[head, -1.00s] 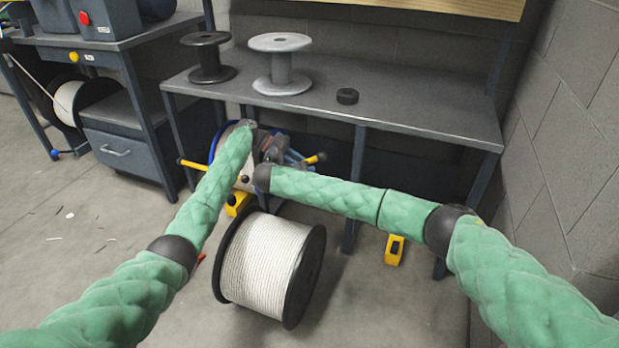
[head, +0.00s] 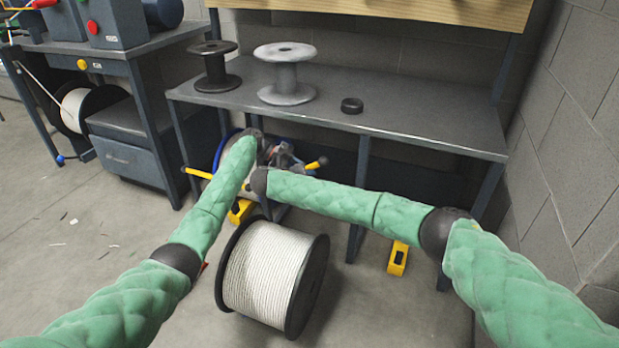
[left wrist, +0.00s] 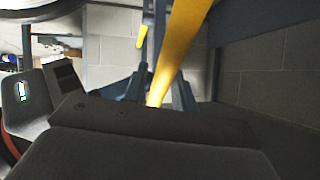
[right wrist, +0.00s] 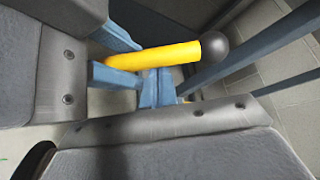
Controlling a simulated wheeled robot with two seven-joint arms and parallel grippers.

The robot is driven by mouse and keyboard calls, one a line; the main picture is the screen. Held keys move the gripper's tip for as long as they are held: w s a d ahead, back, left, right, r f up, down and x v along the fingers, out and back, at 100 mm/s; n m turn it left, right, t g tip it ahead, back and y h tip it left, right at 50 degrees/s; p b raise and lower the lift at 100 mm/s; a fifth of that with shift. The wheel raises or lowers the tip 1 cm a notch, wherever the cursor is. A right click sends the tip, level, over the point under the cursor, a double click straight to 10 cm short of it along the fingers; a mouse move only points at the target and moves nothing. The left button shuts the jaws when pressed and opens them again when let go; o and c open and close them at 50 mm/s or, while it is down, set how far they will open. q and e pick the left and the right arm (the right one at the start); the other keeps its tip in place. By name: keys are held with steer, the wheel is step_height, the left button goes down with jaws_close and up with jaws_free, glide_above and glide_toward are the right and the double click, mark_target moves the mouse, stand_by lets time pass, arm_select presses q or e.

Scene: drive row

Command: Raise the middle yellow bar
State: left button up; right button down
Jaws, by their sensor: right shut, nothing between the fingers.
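In the head view a yellow bar shows its left end (head: 196,172) and its dark-tipped right end (head: 316,163) low under the bench; its middle is hidden behind my arms. My right gripper (head: 281,155) is shut and empty beside it. In the left wrist view a yellow bar (left wrist: 180,50) runs down behind the dark fingers of my left gripper (left wrist: 150,110). I cannot tell whether these fingers are closed on it.
A large reel of white rope (head: 265,270) stands on the floor close in front. The grey bench (head: 400,115) above holds a black spool (head: 215,70), a grey spool (head: 285,75) and a black ring (head: 352,105). A block wall (head: 570,150) bounds the right. The left floor is mostly open.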

arm_select(q)
steer(key=shift+o, duration=1.1)
steer(key=shift+f, duration=0.15)
steer(key=shift+r, duration=0.2)
